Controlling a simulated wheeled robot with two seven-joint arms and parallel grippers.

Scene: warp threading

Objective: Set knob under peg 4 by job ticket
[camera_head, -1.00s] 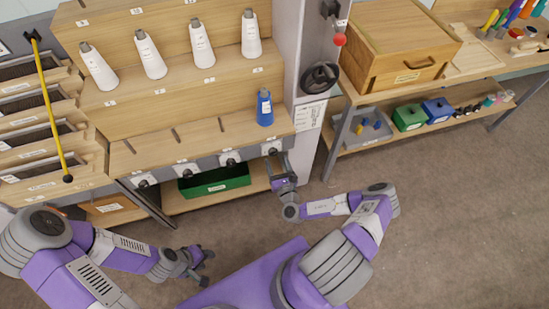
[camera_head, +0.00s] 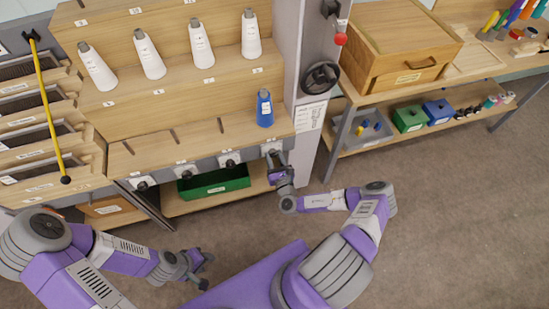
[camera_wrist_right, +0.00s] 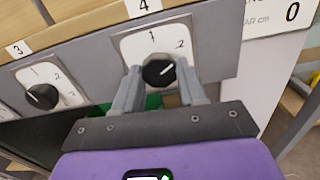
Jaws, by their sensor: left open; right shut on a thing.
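The dark round knob under peg 4 (camera_wrist_right: 158,71) sits on a white dial plate. A 1 is above it and a 2 at upper right; its white pointer line slants up and right, roughly toward the 2. My right gripper (camera_wrist_right: 158,88) is shut on this knob, one finger on each side. In the head view, my right gripper (camera_head: 274,163) reaches the rightmost knob and largely covers it. A white card (camera_head: 310,116) hangs on the grey post, its print too small to read; its corner in the right wrist view (camera_wrist_right: 283,15) shows a 0. My left gripper (camera_head: 204,270) is open and empty, low over the floor.
Several similar knobs line the panel; the one under peg 3 (camera_wrist_right: 42,96) is left of my right gripper. A blue cone (camera_head: 265,108) stands on the ledge above. A green bin (camera_head: 214,181) is on the shelf below. The floor at right is clear.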

